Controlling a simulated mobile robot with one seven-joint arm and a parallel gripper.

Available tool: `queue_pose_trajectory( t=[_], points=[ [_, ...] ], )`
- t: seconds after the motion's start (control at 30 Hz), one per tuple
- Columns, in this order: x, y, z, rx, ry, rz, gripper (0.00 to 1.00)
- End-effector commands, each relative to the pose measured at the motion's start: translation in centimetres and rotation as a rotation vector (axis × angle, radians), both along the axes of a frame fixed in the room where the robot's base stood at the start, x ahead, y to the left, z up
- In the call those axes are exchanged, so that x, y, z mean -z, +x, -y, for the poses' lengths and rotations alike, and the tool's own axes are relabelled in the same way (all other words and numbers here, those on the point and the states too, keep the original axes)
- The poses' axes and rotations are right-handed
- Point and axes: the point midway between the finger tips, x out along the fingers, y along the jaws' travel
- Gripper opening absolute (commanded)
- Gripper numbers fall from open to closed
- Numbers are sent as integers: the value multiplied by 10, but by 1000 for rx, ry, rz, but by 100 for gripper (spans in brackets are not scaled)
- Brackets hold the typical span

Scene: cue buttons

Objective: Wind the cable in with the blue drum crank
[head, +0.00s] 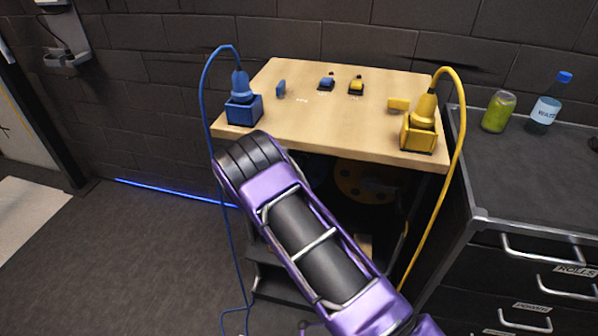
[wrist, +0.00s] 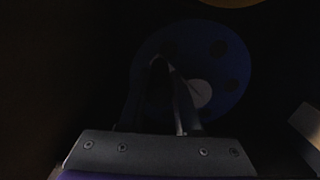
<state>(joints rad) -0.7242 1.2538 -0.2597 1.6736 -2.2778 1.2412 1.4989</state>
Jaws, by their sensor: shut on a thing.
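The blue drum (wrist: 208,68) shows in the dark wrist view as a blue disc with round holes and a pale round spot near its middle. My gripper (wrist: 163,65) is in front of its left part, its fingers closing together at the tips. It is shut on the blue drum crank, which is mostly hidden by the fingers and the dark. In the head view my arm hides the gripper and the blue drum below the table. The blue cable (head: 205,100) loops from a blue plug (head: 241,84) in a blue box (head: 244,110) down to the floor.
A yellow drum (head: 362,182) sits under the wooden table (head: 300,125). A yellow plug (head: 424,108) stands in a yellow box, with a yellow cable (head: 458,150) hanging down. A dark drawer cabinet (head: 520,195) stands at right with a can and a bottle.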

Motion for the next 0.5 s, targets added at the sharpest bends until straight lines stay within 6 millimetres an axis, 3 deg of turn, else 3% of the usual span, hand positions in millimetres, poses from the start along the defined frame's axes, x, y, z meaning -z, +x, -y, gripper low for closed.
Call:
queue_pose_trajectory(
  t=[0.07,0.1,0.23,0.5],
  points=[
    [6,-2,3,5,-5,-12,0],
    [6,-2,3,5,-5,-12,36],
    [5,-2,2,4,-4,-10,59],
    [2,-1,0,0,-1,-4,62]
  ],
)
